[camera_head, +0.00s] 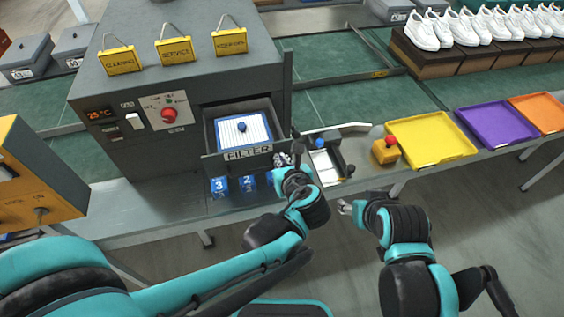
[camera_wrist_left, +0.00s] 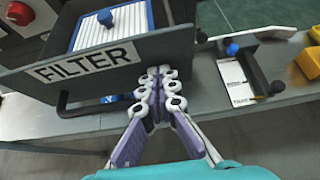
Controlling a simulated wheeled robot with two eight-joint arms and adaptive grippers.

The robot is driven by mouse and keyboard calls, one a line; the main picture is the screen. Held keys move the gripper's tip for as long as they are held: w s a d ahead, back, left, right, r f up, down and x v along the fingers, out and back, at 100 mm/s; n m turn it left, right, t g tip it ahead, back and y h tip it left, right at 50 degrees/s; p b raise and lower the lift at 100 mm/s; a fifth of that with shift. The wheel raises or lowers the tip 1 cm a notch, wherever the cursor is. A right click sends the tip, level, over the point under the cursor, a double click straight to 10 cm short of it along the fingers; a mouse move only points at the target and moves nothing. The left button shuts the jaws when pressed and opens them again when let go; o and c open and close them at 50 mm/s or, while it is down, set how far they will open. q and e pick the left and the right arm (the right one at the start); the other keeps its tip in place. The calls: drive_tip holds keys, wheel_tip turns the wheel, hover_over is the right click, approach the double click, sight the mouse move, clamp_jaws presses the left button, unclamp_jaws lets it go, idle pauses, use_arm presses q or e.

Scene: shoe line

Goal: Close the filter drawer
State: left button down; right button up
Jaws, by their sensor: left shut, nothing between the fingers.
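The filter drawer (camera_head: 248,153) stands pulled out from the grey machine (camera_head: 185,75), its front panel marked FILTER. A blue-framed white filter (camera_head: 242,130) with a blue knob lies inside it. In the left wrist view, the drawer front (camera_wrist_left: 90,62) fills the upper left, with a dark bar handle below the label. My left gripper (camera_head: 284,160) is shut and empty at the right end of the drawer front; in the left wrist view its fingertips (camera_wrist_left: 158,75) are close to the panel, though contact is unclear. My right gripper (camera_head: 345,206) is in front of the bench, away from the drawer; its finger opening is unclear.
Blue numbered blocks (camera_head: 219,186) sit below the drawer. A tray with a white card (camera_head: 325,168) and a yellow block with a red button (camera_head: 385,151) stand to the right. Yellow (camera_head: 430,152), purple and orange trays line the bench farther right.

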use_arm(q)
drive_tip(key=b, duration=0.1)
approach(261, 105)
drive_tip(key=x, duration=0.5)
drive_tip(key=shift+s+d+f, duration=0.1)
drive_tip(key=shift+f, duration=0.1)
drive_tip(key=shift+r, duration=0.15)
drive_tip(key=shift+w, duration=0.25)
drive_tip(key=shift+r, duration=0.1)
